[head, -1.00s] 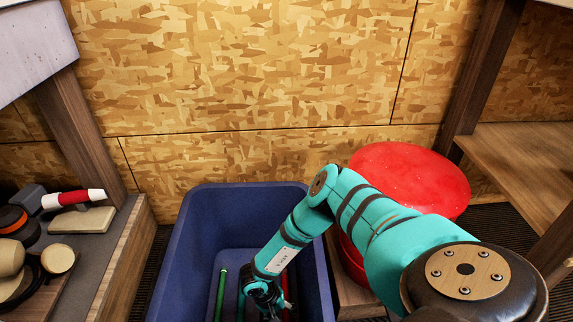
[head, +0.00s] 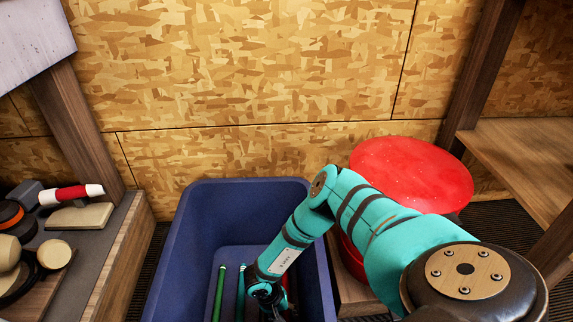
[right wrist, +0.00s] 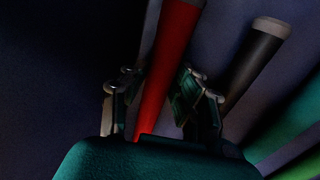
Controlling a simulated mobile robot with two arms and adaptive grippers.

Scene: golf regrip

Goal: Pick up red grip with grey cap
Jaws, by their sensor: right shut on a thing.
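The red grip (right wrist: 170,60) runs between the two fingers of my right gripper (right wrist: 160,85) in the right wrist view, and the gripper is shut on it. A small grey part of its end (right wrist: 190,2) shows at the top edge of that view. In the head view only a thin strip of the red grip (head: 285,280) shows beside my arm, inside the blue bin (head: 190,225). The right gripper reaches down into the bin, mostly hidden at the bottom of the head view. My left gripper is not in view.
A black grip with a pale cap (right wrist: 255,55) and a green grip (right wrist: 290,135) lie beside the red one. A red round-topped object (head: 410,170) stands right of the bin. A shelf (head: 110,240) with tools is at the left.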

